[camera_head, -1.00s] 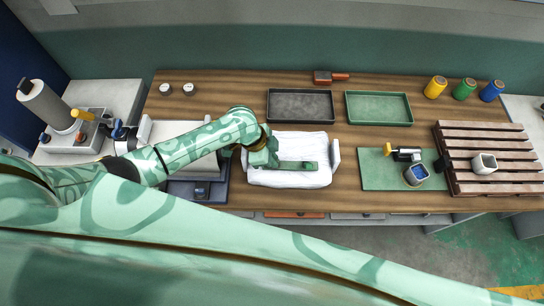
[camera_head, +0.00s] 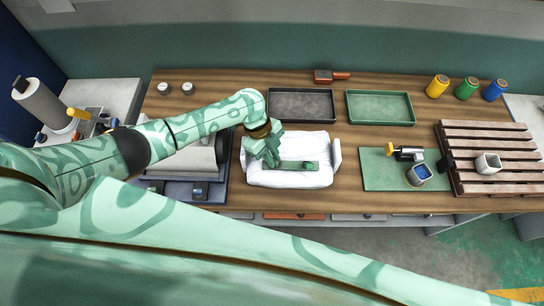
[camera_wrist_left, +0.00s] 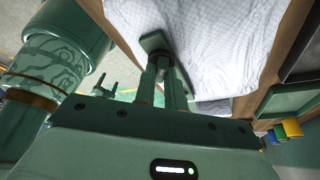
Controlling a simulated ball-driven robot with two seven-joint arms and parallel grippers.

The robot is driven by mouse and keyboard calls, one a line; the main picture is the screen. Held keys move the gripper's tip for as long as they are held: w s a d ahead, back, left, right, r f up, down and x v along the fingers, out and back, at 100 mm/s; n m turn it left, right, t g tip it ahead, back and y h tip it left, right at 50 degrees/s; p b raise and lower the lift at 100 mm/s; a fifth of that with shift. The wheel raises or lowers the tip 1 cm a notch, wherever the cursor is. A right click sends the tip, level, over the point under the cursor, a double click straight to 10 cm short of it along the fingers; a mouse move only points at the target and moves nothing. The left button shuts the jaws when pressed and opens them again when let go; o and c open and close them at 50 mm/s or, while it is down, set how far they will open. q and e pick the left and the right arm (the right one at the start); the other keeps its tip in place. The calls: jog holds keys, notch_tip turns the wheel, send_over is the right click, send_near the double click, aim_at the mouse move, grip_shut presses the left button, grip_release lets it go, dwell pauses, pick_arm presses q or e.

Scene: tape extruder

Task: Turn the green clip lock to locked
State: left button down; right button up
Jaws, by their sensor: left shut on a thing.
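The green clip (camera_head: 298,165) lies across the white, pillow-like bag (camera_head: 290,180) in the head view. My left gripper (camera_head: 268,155) is at the left end of the clip, low over the bag. In the left wrist view, my left gripper's fingers (camera_wrist_left: 160,78) are close together and shut on a green part at the clip's end (camera_wrist_left: 154,42). The fingers and hand cover most of that part, so the lock's exact angle cannot be made out. A small forked green shape, likely my right gripper (camera_wrist_left: 105,88), shows at the left of the wrist view; its jaws are unclear.
A grey tray (camera_head: 301,92) and a green tray (camera_head: 380,94) lie behind the bag. A green mat (camera_head: 378,180) with a yellow-ended tool (camera_head: 404,153) and blue-filled cup (camera_head: 419,174) is to the right. Bare wood lies between bag and mat.

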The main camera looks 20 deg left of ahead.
pick_arm(q)
jog(key=m+g, duration=0.1)
jog(key=m, duration=0.1)
jog(key=m+y+b, duration=0.1)
jog(key=m, duration=0.2)
jog(key=shift+w+d+m+g, duration=0.15)
jog(key=shift+m+g, duration=0.15)
jog(key=shift+g, duration=0.1)
jog(key=shift+d+m+g+y+b, duration=0.1)
jog(key=shift+m+g+y+b, duration=0.5)
jog(key=shift+m, duration=1.6)
jog(key=shift+y, duration=0.4)
jog(key=c, duration=1.5)
grip_release()
jog(key=shift+o, duration=0.2)
jog(key=shift+t, duration=0.3)
jog(key=p+v, duration=0.3)
jog(key=v, duration=1.3)
jog(key=shift+w+p, duration=0.2)
jog(key=shift+p, duration=0.15)
